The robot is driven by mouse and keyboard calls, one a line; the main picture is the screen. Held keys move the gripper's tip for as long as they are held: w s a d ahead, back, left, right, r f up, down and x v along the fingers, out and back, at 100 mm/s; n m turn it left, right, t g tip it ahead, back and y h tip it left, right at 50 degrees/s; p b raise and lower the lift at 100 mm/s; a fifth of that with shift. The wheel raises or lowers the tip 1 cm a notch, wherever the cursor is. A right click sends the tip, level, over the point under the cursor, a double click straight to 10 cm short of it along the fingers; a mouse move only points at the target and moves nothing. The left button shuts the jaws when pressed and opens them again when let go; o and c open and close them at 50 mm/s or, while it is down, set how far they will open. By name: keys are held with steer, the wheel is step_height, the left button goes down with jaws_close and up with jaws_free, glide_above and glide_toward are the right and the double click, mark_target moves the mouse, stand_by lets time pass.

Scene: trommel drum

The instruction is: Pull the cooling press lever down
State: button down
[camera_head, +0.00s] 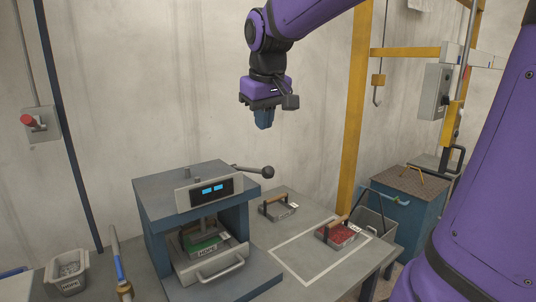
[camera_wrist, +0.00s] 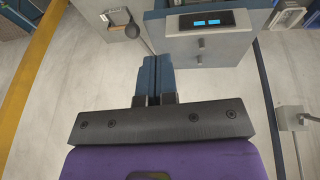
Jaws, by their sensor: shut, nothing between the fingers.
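The press (camera_head: 150,204) is a blue-grey box frame with a lit display on its front. Its lever (camera_head: 250,169) sticks out from the upper right side and ends in a dark round knob (camera_head: 267,172). In the head view the lever looks nearly level. My gripper (camera_head: 263,124) is shut and empty, pointing down, above the lever and apart from it. In the wrist view my gripper's blue fingers (camera_wrist: 153,66) are together, and the lever's knob (camera_wrist: 132,31) shows just beyond them to the left. The press's display (camera_wrist: 207,22) is at the top there.
A tray with green content (camera_head: 202,240) sits inside the press. On the table, a metal tray (camera_head: 280,212) and a tray of red pellets (camera_head: 340,236) lie right of the press. A yellow post (camera_head: 354,120) stands behind. A grey bin (camera_head: 67,274) is at left.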

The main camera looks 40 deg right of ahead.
steer(key=w+d+f+g, duration=0.1)
steer(key=w+d, duration=0.4)
steer(key=w, duration=0.3)
steer(key=w+d+f, duration=0.1)
steer(key=w+d, duration=0.4)
steer(key=w, duration=0.2)
steer(key=shift+y, duration=0.3)
steer(key=x, duration=1)
steer(key=shift+s+a+f, duration=0.2)
steer(key=shift+s+f, duration=0.05)
steer(key=shift+s, duration=0.05)
steer(key=f, duration=0.2)
steer(key=shift+s+d+f, duration=0.25)
steer(key=shift+s+f, duration=0.1)
steer(key=shift+s, duration=0.05)
steer(key=shift+s+f, duration=0.1)
steer(key=shift+f, duration=0.2)
